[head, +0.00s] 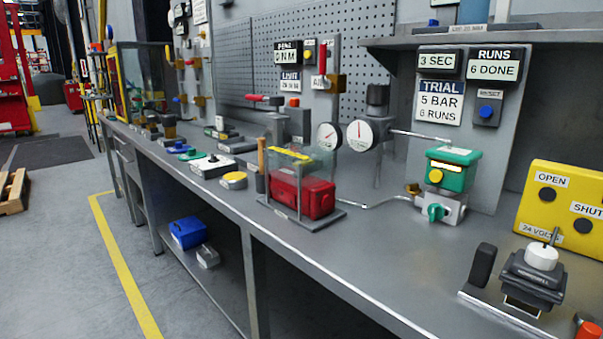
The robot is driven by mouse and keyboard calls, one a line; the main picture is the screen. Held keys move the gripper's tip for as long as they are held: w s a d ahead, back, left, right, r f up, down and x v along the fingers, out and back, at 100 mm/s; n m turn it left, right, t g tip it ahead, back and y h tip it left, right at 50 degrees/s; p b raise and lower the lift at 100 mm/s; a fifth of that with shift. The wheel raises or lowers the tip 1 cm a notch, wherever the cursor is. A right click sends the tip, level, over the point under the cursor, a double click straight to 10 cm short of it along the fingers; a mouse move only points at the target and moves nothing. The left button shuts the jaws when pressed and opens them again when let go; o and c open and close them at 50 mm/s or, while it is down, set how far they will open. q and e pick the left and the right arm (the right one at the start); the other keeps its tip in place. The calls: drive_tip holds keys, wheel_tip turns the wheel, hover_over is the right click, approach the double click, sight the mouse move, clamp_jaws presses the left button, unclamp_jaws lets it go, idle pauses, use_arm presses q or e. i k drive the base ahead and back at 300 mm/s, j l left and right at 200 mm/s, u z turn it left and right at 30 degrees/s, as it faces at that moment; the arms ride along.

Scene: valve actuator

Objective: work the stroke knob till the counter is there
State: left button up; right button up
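The counter (493,66) on the grey back panel reads "RUNS 6 DONE". The trial card (440,102) below and left of it reads "5 BAR 6 RUNS". A display (438,62) beside the counter reads "3 SEC". A green actuator box (452,172) with a yellow round front piece (435,176) sits on a pale valve body with a green knob (437,212). No part is labelled as the stroke knob, so I cannot tell which it is. Neither of my grippers shows in the head view.
A yellow box (563,205) marked OPEN, SHUT and 24 VOLTS stands at the right. A dark device with a white knob (541,256) sits before it. Two gauges (359,135) and a red box (305,195) under a clear guard stand mid-bench. Bare bench top (385,250) lies in front.

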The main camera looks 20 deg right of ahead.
sight(435, 212)
drive_tip(key=z, duration=1.65)
drive_tip(key=j+z, duration=0.35)
drive_tip(key=i+j+z, duration=0.15)
drive_tip(key=z, duration=0.2)
drive_tip(key=j+z, duration=0.25)
drive_tip(key=z, duration=0.15)
drive_tip(key=j+z, duration=0.1)
drive_tip(key=j, duration=0.35)
drive_tip(key=k+j+z, duration=0.15)
drive_tip(key=j, duration=0.3)
drive_tip(key=j+z, duration=0.1)
drive_tip(key=j, duration=0.4)
drive_tip(key=k+j+z, duration=0.15)
drive_tip(key=j, duration=0.3)
drive_tip(key=j+z, duration=0.1)
drive_tip(key=j, duration=0.3)
drive_tip(key=k, duration=0.05)
